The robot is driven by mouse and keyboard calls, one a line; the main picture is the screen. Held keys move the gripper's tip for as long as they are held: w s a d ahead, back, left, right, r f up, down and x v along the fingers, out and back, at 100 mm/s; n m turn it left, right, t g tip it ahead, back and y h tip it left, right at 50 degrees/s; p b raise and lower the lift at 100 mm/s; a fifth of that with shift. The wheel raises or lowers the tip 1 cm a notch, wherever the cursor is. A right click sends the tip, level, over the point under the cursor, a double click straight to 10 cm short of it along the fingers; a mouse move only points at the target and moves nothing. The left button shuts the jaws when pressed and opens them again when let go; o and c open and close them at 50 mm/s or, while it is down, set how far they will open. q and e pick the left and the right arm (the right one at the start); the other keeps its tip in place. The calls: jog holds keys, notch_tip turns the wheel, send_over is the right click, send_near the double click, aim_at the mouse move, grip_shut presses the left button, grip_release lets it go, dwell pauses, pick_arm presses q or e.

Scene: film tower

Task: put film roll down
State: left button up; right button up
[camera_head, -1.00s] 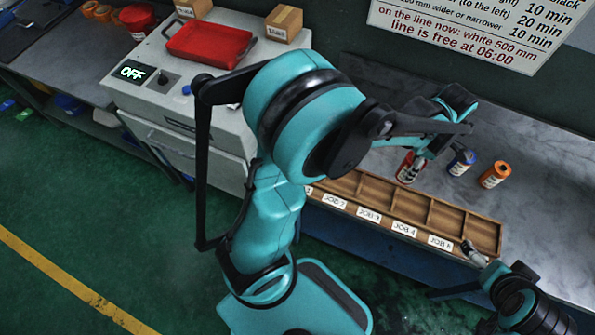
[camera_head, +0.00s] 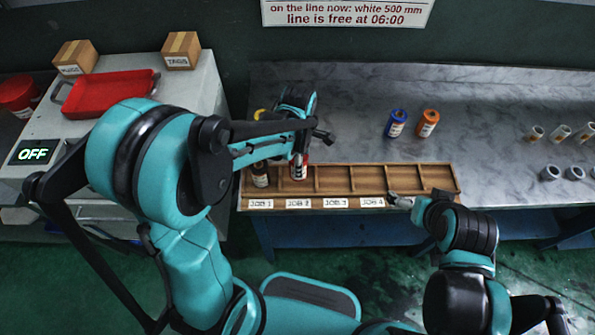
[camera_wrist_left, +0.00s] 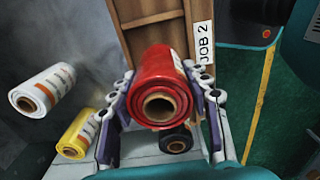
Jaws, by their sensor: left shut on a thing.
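My left gripper (camera_head: 300,150) is shut on a red film roll (camera_head: 299,170). In the left wrist view the red roll (camera_wrist_left: 158,90) sits between the two fingers, its open core facing the camera. It is at the JOB 2 compartment of the wooden tray (camera_head: 410,203); whether its bottom touches the tray floor I cannot tell. A dark roll (camera_head: 260,177) stands in the JOB 1 compartment and also shows in the wrist view (camera_wrist_left: 176,140). My right gripper (camera_head: 400,200) is at the tray's front edge, right of the JOB 4 label; its fingers are too small to read.
A yellow roll (camera_wrist_left: 75,133) and a white roll (camera_wrist_left: 42,90) stand behind the tray. A blue roll (camera_head: 397,122) and an orange roll (camera_head: 428,122) stand on the grey bench (camera_head: 480,110). Several small rolls or cores are at far right. The compartments right of JOB 2 look empty.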

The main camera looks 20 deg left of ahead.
pick_arm(q)
jog(key=shift+f+b, duration=0.85)
jog(key=shift+f, duration=1.15)
jog(key=shift+f, duration=0.1)
jog(key=o, duration=1.3)
